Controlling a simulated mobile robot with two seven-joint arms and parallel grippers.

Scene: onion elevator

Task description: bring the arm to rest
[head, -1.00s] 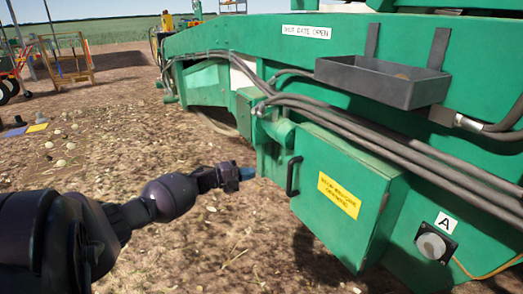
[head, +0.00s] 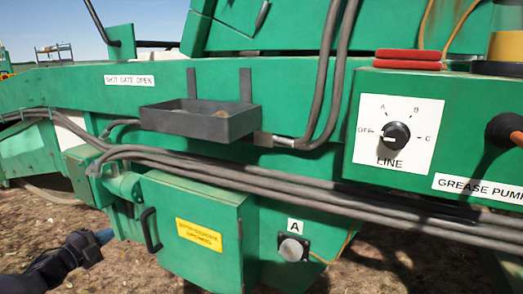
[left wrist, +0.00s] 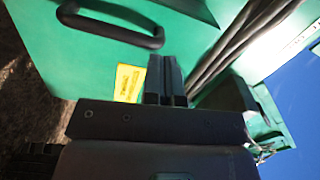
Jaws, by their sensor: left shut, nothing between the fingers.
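My left arm comes in at the lower left of the head view. Its gripper (head: 104,236) is in front of the green machine, left of the closed box door (head: 190,258) with the black handle (head: 150,230). In the left wrist view the two dark fingers (left wrist: 166,75) are together with nothing between them. They point toward the green door with its yellow label (left wrist: 128,82), and the black handle shows at the top left. Whether the fingers touch anything cannot be told. My right gripper is in neither view.
The green machine fills most of the head view. A grey tray (head: 198,122), thick hoses (head: 270,178), a LINE dial (head: 396,135), a socket marked A (head: 292,249) and red pads (head: 408,60) are on it. Bare ground (head: 30,215) is free at the lower left.

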